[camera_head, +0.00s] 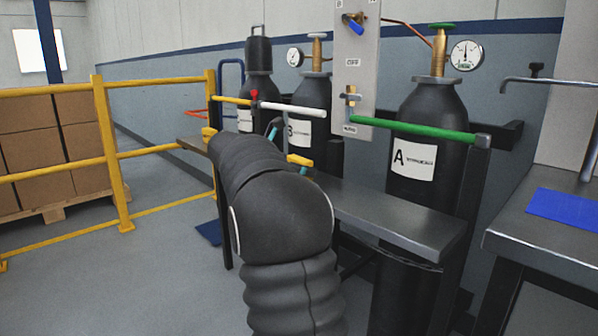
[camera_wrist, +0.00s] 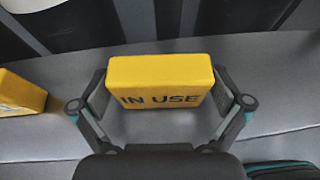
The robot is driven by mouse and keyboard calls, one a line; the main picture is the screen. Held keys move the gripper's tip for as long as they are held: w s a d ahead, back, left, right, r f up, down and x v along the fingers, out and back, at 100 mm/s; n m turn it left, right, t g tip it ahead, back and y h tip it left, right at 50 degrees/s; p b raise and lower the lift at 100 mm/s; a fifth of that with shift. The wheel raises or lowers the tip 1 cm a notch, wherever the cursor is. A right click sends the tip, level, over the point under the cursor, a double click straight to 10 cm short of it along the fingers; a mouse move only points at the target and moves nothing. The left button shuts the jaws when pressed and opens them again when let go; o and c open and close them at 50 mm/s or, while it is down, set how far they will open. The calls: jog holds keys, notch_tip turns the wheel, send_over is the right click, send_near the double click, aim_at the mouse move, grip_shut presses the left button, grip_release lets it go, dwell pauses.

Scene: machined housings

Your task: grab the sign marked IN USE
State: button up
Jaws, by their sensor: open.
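The yellow block-shaped sign marked IN USE (camera_wrist: 160,84) stands on a grey metal shelf in the wrist view, its dark lettering facing my gripper. My gripper (camera_wrist: 162,100) is open, with one finger on each side of the sign. I cannot tell whether either finger touches it. In the head view my black arm reaches to the grey shelf (camera_head: 400,222) in front of the gas cylinders and hides most of the gripper. A small yellow piece (camera_head: 299,160) shows just right of my arm; I cannot tell which sign it is.
A second yellow block (camera_wrist: 20,92) lies left of my gripper in the wrist view. Black cylinders, including A (camera_head: 428,150), stand behind the shelf. A green bar (camera_head: 412,129) crosses above it. A yellow railing (camera_head: 108,150) is at left, a workbench (camera_head: 550,245) at right.

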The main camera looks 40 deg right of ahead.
jog(key=c, duration=0.9)
jog(key=shift+r, duration=0.15)
